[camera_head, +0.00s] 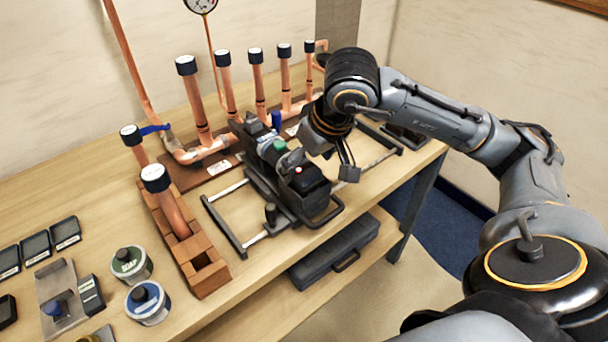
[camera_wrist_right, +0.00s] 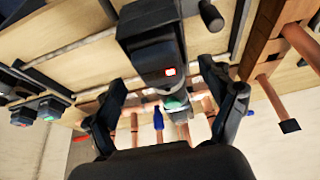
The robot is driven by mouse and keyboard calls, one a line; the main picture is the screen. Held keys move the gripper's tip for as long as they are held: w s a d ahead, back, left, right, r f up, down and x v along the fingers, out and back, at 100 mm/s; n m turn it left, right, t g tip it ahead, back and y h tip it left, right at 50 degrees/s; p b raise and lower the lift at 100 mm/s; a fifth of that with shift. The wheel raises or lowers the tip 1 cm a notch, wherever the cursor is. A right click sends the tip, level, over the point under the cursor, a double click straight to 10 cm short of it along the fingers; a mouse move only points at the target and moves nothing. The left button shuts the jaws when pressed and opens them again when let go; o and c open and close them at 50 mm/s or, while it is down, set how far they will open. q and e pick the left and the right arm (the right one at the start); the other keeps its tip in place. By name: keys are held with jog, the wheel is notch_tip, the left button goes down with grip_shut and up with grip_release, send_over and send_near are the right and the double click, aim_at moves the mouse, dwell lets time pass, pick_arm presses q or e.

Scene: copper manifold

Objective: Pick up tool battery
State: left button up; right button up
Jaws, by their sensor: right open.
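A black block with a small red light, which looks like the tool battery (camera_head: 308,186), sits at the near end of a dark power tool (camera_head: 262,150) on the bench. The block also shows in the right wrist view (camera_wrist_right: 150,62), at the top middle. My right gripper (camera_head: 338,163) hangs just above and beside the tool. In the right wrist view its two fingers (camera_wrist_right: 175,88) are spread wide, with nothing held between them. The block appears ahead of them, and the tool's green part shows between them. My left gripper is not in view.
Upright copper pipes with dark caps (camera_head: 222,80) stand behind the tool. A metal frame (camera_head: 228,225) surrounds it, with a brown block holder (camera_head: 205,268) to the left. Soap and blue-labelled jars (camera_head: 148,303) stand at the front left. A dark case (camera_head: 335,250) lies on the shelf below.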

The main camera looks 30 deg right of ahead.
jog(key=shift+x, duration=1.4)
jog(key=shift+w+r, duration=0.1)
jog(key=c, duration=1.2)
jog(key=shift+c, duration=0.2)
jog(key=shift+d+r, duration=0.1)
